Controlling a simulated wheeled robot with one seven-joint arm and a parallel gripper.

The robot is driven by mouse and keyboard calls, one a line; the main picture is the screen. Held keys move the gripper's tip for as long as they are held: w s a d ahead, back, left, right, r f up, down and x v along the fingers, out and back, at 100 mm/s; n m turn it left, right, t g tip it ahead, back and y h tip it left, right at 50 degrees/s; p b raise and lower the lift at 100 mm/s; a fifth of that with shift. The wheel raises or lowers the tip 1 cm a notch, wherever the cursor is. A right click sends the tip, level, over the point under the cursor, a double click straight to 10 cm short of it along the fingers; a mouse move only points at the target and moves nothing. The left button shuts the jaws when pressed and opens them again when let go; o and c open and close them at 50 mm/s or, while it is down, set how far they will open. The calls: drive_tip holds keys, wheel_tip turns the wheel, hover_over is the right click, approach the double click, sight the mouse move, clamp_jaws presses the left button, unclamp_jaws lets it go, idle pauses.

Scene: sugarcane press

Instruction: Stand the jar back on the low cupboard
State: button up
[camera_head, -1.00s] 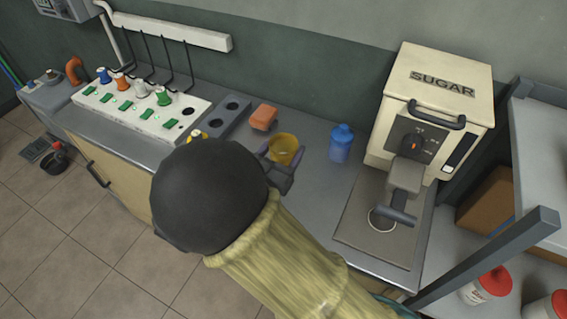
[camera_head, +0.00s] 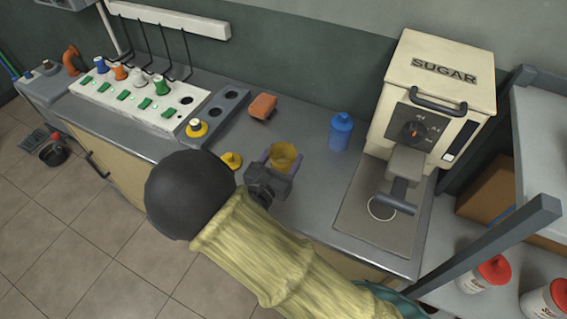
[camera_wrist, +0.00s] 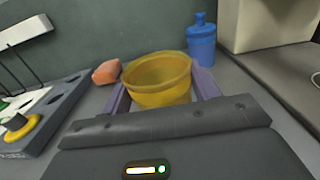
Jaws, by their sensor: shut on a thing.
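The jar (camera_head: 285,157) is an open-topped yellow pot, also plain in the wrist view (camera_wrist: 158,86). My gripper (camera_head: 281,160) is shut on it, with one purple finger on each side. The jar is about upright over the grey top of the low cupboard (camera_head: 310,200), near its middle. I cannot tell whether its base touches the top; my gripper hides the lower part. The cupboard's beige front (camera_head: 120,169) shows at the left.
A yellow knobbed lid (camera_head: 231,160) lies left of the jar. An orange block (camera_head: 263,106) and a blue bottle (camera_head: 341,132) stand behind it. The sugar machine (camera_head: 430,105) is at the right. A white switch panel (camera_head: 140,98) and grey rack (camera_head: 218,112) are at the left.

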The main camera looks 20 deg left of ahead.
drive_tip(key=shift+f, duration=1.25)
drive_tip(key=shift+f, duration=0.2)
drive_tip(key=o, duration=1.3)
drive_tip(key=shift+w+r, duration=0.1)
drive_tip(key=shift+r, duration=0.1)
drive_tip(key=s, duration=0.8)
drive_tip(key=s+a+b, duration=0.1)
drive_tip(key=s, duration=0.3)
drive_tip(key=shift+s, duration=0.1)
